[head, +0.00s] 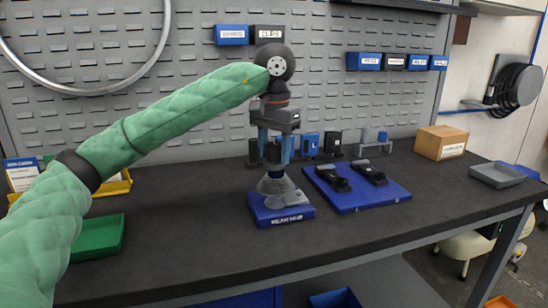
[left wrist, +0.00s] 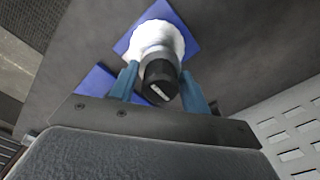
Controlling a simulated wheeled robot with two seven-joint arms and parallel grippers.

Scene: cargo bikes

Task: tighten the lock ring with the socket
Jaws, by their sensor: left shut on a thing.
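My left gripper (head: 276,158) comes down from above, its blue fingers shut on a dark cylinder with a white label, which looks like the socket (left wrist: 160,80). Under the socket is a pale, flared hub-like piece (head: 277,187), which shows as a whitish round shape in the left wrist view (left wrist: 157,35). It stands on a blue labelled base (head: 281,214) on the dark bench. The socket is directly over the hub piece. I cannot tell whether they touch. The lock ring cannot be made out. My right gripper is not in view.
A blue mat (head: 392,193) with two black parts (head: 333,179) lies right of the base. Black and blue blocks (head: 310,144) stand behind. A green bin (head: 98,238) is at the left; a cardboard box (head: 440,143) and grey tray (head: 497,175) are at the right. The front bench is clear.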

